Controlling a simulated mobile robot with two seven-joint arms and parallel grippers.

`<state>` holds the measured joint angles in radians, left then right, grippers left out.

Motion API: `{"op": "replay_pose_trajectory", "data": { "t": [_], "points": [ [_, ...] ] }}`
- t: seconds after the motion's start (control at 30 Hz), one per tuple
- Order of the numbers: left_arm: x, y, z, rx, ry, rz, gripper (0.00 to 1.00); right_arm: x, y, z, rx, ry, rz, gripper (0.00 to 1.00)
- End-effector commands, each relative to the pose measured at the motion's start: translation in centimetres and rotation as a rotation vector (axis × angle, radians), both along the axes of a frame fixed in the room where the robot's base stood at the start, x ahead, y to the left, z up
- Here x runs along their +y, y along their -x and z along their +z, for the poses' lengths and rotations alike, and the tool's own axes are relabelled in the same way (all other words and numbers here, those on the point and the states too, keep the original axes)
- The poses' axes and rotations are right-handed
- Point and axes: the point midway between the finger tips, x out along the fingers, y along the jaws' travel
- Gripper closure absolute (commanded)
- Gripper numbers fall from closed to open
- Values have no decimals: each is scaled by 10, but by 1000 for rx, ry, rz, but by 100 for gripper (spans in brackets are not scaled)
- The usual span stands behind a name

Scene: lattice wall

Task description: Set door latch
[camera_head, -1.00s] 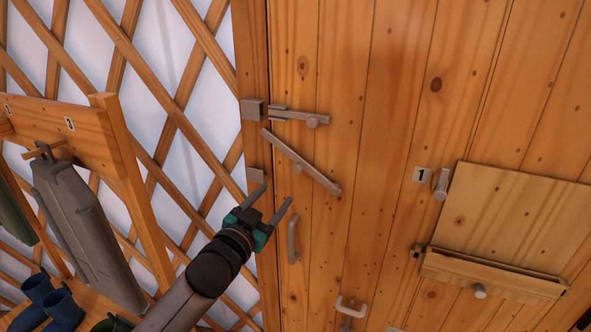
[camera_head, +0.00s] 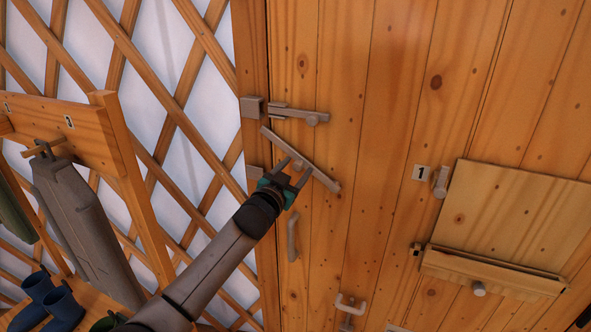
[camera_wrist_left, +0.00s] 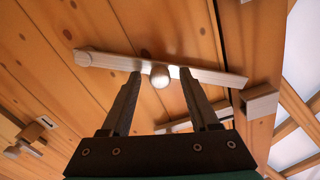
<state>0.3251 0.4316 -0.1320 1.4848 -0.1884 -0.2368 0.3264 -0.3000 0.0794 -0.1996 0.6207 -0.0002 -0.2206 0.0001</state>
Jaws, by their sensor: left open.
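My left gripper (camera_head: 296,168) is open in front of the bar. Its fingertips (camera_wrist_left: 161,73) stand on either side of the knob in the picture; I cannot tell if they touch. A small bracket (camera_head: 254,174) sits on the frame below the bar's left end. My right gripper is out of view.
A sliding bolt (camera_head: 300,115) sits above the bar, beside a bracket (camera_head: 252,108) on the frame. A door handle (camera_head: 292,238) is below. A wooden rack (camera_head: 100,140) with a hanging grey garment (camera_head: 85,215) stands left. A hinged panel (camera_head: 515,220) is right.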

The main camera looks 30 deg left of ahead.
Motion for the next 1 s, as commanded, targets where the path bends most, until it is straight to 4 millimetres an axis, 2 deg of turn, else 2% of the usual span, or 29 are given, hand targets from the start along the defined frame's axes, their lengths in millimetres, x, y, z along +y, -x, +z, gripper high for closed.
{"op": "replay_pose_trajectory", "data": {
  "t": [0.33,0.87,0.9,1.0],
  "points": [
    [0,-3,0,0,0,-1,39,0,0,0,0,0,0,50],
    [0,-3,0,1,-1,0,97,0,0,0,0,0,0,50],
    [0,-3,0,1,-1,0,100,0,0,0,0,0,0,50],
    [0,-3,0,1,-1,0,100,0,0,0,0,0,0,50]
  ]
}}
